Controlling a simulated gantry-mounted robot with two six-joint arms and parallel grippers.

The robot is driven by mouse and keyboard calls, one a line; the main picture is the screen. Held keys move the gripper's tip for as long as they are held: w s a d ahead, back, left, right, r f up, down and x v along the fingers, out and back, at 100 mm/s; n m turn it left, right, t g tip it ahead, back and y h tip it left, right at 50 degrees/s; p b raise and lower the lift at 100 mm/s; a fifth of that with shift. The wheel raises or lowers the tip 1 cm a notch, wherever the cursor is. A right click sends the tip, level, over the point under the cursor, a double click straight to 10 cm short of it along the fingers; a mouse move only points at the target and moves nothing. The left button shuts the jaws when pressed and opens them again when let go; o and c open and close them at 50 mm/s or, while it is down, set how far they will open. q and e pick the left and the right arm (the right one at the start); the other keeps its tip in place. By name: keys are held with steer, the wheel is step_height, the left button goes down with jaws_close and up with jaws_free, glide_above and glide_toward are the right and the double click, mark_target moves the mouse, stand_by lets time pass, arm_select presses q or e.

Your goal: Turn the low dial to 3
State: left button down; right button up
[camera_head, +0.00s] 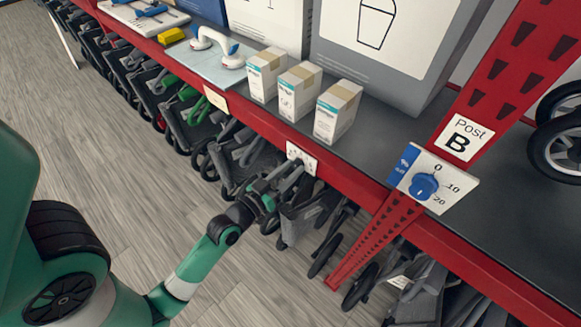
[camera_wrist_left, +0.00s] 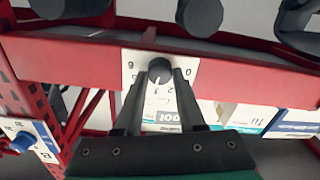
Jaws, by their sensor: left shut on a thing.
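The low dial is a small white plate (camera_head: 301,158) on the front of the red shelf beam. In the left wrist view, where the scene appears upside down, its plate (camera_wrist_left: 131,69) shows a dark round knob (camera_wrist_left: 160,66) with numbers around it, including a 0 at the right. My left gripper (camera_head: 293,174) reaches the dial from below left. In the left wrist view its two dark fingers (camera_wrist_left: 160,78) are shut on the knob, one on each side. The fingers hide part of the scale, and I cannot tell which number the knob points at. My right gripper is not in view.
A larger dial with a blue knob (camera_head: 424,186) sits by the "Post B" sign (camera_head: 461,137) on the red post. Small cartons (camera_head: 338,112) stand on the shelf above. Folded scooters (camera_head: 318,222) hang close below the beam. The floor (camera_head: 75,125) at left is clear.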

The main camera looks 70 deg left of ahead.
arm_select(q)
steer(key=shift+n+p, duration=0.35)
steer(key=shift+n, duration=0.85)
steer(key=c, duration=0.5)
jaws_free()
steer(key=b+v, duration=0.6)
steer(key=v, duration=0.5)
steer(key=shift+s, duration=0.35)
steer(key=shift+d, duration=0.1)
